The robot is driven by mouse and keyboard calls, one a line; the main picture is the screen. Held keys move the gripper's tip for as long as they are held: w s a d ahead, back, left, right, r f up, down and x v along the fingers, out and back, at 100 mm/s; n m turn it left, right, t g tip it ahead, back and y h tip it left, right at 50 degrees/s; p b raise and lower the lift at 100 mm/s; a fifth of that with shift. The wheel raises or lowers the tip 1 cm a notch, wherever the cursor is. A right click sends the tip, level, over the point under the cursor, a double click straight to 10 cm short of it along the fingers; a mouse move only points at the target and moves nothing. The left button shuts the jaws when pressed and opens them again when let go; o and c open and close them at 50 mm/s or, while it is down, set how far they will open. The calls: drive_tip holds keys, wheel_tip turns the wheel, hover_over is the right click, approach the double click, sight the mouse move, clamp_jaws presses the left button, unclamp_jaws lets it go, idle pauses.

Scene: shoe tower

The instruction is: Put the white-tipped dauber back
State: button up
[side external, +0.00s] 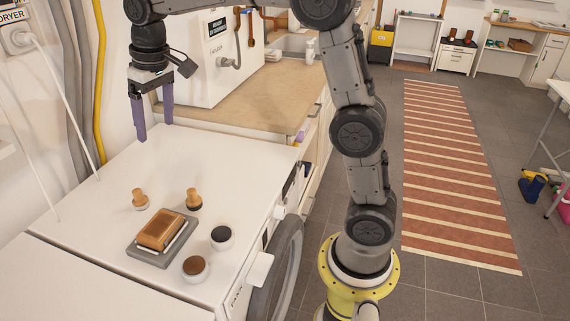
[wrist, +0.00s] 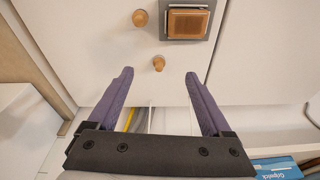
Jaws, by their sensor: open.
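Two small wooden daubers stand on the white machine top, one on the left (side external: 140,200) and one on the right (side external: 194,201). The left one seems to have a paler bottom end and the right one a darker one, but the tips are too small to be sure. Both show in the wrist view, the left one nearer my fingers (wrist: 158,64) and the right one near the top edge (wrist: 140,18). My gripper (side external: 154,135) is open and empty above the back of the machine top, fingers pointing down. Its two purple fingers (wrist: 158,75) are apart from both daubers.
A brown brush (side external: 160,229) lies on a grey tray (side external: 138,253). Two white round jars stand nearby, one dark on top (side external: 222,238), one brown (side external: 195,269). Cables hang along the left wall. A white box (side external: 207,75) stands on the wooden counter behind. The machine's back area is clear.

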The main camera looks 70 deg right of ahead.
drive_tip(key=s+r+t, duration=0.2)
drive_tip(key=s, duration=1.2)
drive_tip(key=s+f, duration=0.3)
drive_tip(key=s, duration=0.4)
drive_tip(key=s+f+n+t, duration=0.1)
drive_tip(key=s+f, duration=0.2)
drive_tip(key=s, duration=0.4)
drive_tip(key=shift+a+f, duration=0.15)
drive_tip(key=shift+f, duration=0.15)
